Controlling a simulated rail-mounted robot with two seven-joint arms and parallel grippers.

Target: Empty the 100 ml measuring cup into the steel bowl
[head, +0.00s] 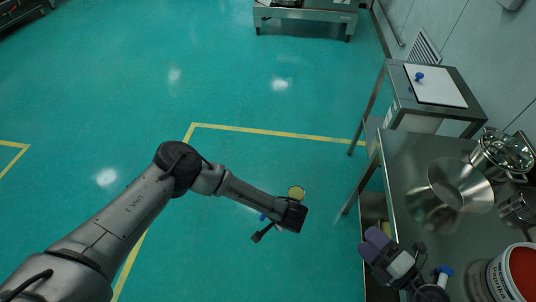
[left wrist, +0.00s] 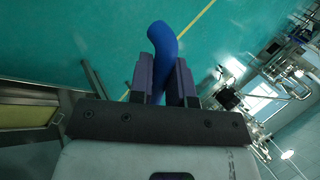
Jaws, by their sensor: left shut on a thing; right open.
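My left gripper (head: 283,218) is over open floor, left of the steel table; its fingers are mostly hidden in the head view. In the left wrist view its two dark purple fingers (left wrist: 165,82) are shut on a curved blue handle (left wrist: 162,45). A small round cup with a yellowish face, likely the measuring cup (head: 297,192), shows just beyond this gripper. The steel bowl (head: 436,210), wide and flared, stands on the table at right, apart from both grippers. My right gripper (head: 373,245) is open, with purple fingers, at the table's near left edge.
On the steel table (head: 405,160), a lidded pot (head: 497,158) stands behind the bowl, and a steel container (head: 517,207) to its right. A white tub with red contents (head: 523,270) is at lower right. A blue-topped item (head: 443,271) is beside my right gripper.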

